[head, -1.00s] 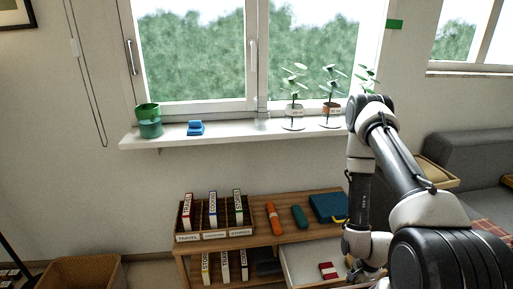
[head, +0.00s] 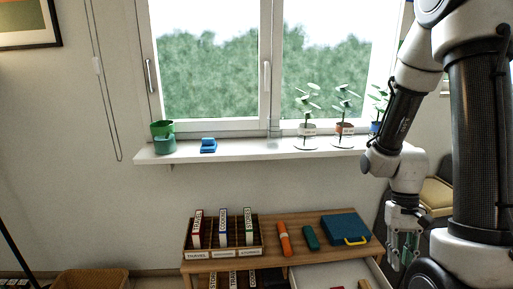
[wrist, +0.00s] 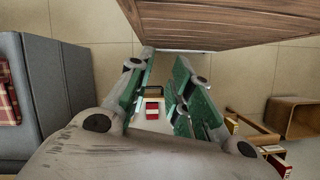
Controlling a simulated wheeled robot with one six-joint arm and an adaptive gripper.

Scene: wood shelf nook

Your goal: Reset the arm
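My gripper (head: 405,250) hangs at the right in the head view, fingers pointing down, to the right of the low wooden shelf unit. In the wrist view my gripper (wrist: 166,72) has its two green-padded fingers apart, with nothing held between them. Beyond the fingers lies a red and white item (wrist: 152,110) in a pale drawer, well away from the pads. My arm is folded along the right side of the head view.
A grey sofa (wrist: 60,95) shows in the wrist view.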

